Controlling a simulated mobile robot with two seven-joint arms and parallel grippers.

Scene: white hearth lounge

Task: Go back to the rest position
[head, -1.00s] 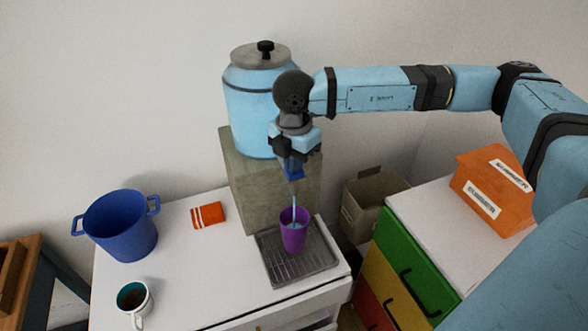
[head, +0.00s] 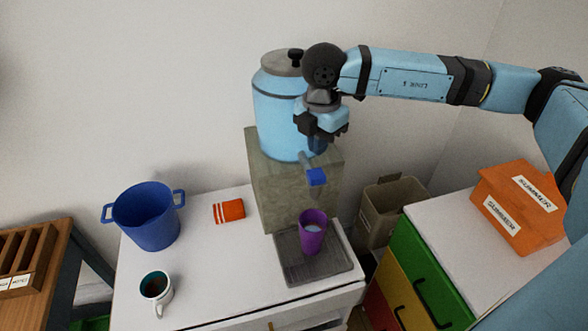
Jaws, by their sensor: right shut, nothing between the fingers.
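My right gripper (head: 316,146) is shut and empty, just above and in front of the blue tap (head: 317,177) of the light blue drink dispenser (head: 275,112). It appears apart from the tap. The dispenser stands on a grey stone-like block (head: 268,185). A purple cup (head: 312,236) stands upright on the grey drip tray (head: 327,270) below the tap, with liquid in it. No stream falls from the tap. My right arm comes in from the right. My left gripper does not show.
A blue pot (head: 146,218), an orange cloth (head: 229,211) and a white mug (head: 156,291) stand on the white cabinet. An orange box (head: 516,210) sits on the coloured drawer unit at right. A cardboard box (head: 386,212) stands between. A wooden rack (head: 18,262) is at left.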

